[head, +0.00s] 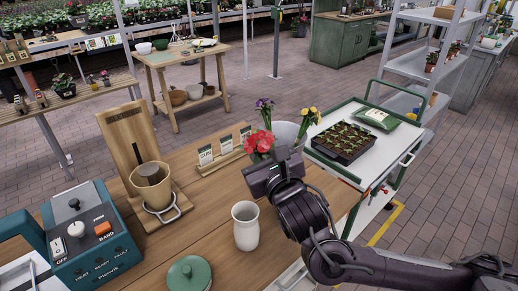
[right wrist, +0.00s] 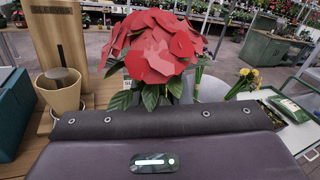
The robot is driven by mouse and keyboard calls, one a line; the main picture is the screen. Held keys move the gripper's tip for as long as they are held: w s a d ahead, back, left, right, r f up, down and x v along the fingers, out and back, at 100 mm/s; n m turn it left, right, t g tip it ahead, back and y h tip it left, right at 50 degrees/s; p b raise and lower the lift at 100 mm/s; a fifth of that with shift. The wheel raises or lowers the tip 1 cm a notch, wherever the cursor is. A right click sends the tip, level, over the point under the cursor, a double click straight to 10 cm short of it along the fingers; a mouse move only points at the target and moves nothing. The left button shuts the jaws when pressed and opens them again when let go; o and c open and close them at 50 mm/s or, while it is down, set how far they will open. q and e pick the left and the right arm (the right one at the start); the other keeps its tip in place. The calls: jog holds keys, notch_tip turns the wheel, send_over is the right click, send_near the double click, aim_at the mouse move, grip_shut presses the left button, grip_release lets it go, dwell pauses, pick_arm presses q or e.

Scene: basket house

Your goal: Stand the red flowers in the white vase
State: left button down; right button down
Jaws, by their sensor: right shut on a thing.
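The red flowers (head: 259,143) stand upright, blooms up, above the wooden bench, just behind my right gripper (head: 262,172). In the right wrist view the red blooms (right wrist: 155,48) and green leaves rise beyond the gripper body. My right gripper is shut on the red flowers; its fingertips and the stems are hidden. The white vase (head: 245,228) stands upright on the bench, nearer than the flowers and apart from them. Its mouth is open and looks empty. It does not show in the right wrist view. My left gripper is not in view.
A pale bucket (head: 287,134) with purple and yellow flowers is behind the gripper. A seed-packet rack (head: 222,158), a tan pot (head: 152,186) on a wooden stand, a teal machine (head: 92,238) and a green round object (head: 190,272) surround the vase. A white trolley (head: 350,172) stands right.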

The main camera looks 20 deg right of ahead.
jog(key=w+a+r+n+g+y+p, duration=0.1)
jog(key=a+r+n+g+y+p, duration=0.55)
jog(key=r+y, duration=0.3)
notch_tip(320, 180, down, 16)
jog(key=d+b, duration=0.1)
jog(key=b, duration=1.3)
jog(key=shift+s+d+f+m+y, duration=0.15)
jog(key=shift+s+f+m+y, duration=0.1)
jog(key=shift+m+y, duration=0.2)
dwell(0.4)
